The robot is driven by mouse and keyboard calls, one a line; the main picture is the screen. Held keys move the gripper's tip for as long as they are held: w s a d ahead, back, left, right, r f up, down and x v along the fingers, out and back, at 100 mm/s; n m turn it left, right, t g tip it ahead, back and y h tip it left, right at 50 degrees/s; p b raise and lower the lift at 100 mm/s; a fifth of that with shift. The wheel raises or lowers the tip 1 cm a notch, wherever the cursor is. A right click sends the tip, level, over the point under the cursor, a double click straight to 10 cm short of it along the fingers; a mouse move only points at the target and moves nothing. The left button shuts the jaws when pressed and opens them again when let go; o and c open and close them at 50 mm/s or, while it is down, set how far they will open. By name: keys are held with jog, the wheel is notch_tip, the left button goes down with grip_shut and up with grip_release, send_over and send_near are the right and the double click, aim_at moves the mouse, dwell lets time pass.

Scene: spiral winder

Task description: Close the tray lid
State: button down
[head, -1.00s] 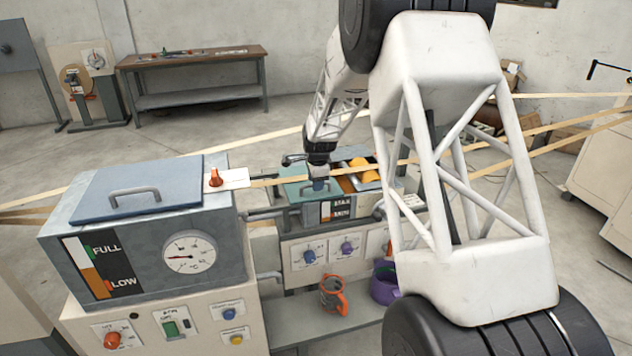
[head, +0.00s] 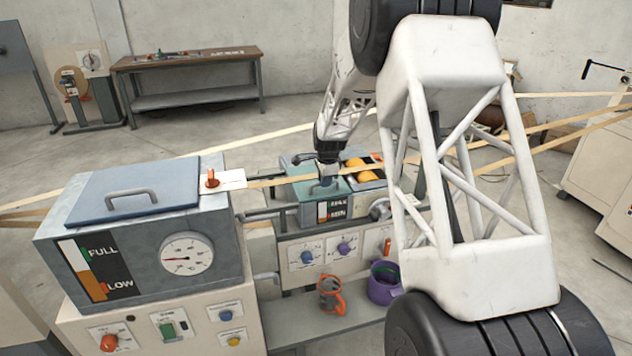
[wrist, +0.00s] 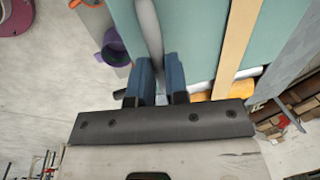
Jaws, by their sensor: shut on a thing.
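The teal tray lid (head: 303,188) lies over the left part of the small tray marked MAX and MIN (head: 309,215) in the head view. My gripper (head: 326,181) is above the lid at its grey handle. In the wrist view the teal lid (wrist: 195,30) fills the upper middle, and my blue fingers (wrist: 161,80) are shut on the grey handle bar (wrist: 151,35). Orange-yellow rounded things (head: 367,176) show uncovered at the tray's right side. The fingertips' contact is partly hidden.
A large grey tank (head: 130,245) with a blue lid and gauge stands at the left front. Wooden strips cross behind and beside the tray. An orange-and-grey mug (head: 330,295) and a purple pot (head: 383,284) stand on the lower shelf.

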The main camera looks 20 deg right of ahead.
jog(key=shift+d, duration=0.45)
jog(key=c, duration=1.1)
grip_release()
jog(key=shift+r, duration=0.1)
jog(key=shift+s+r, duration=0.25)
jog(key=shift+r, duration=1)
jog(key=shift+s+r, duration=0.25)
jog(key=shift+r, duration=0.95)
jog(key=shift+s+r, duration=0.25)
jog(key=shift+r, duration=1)
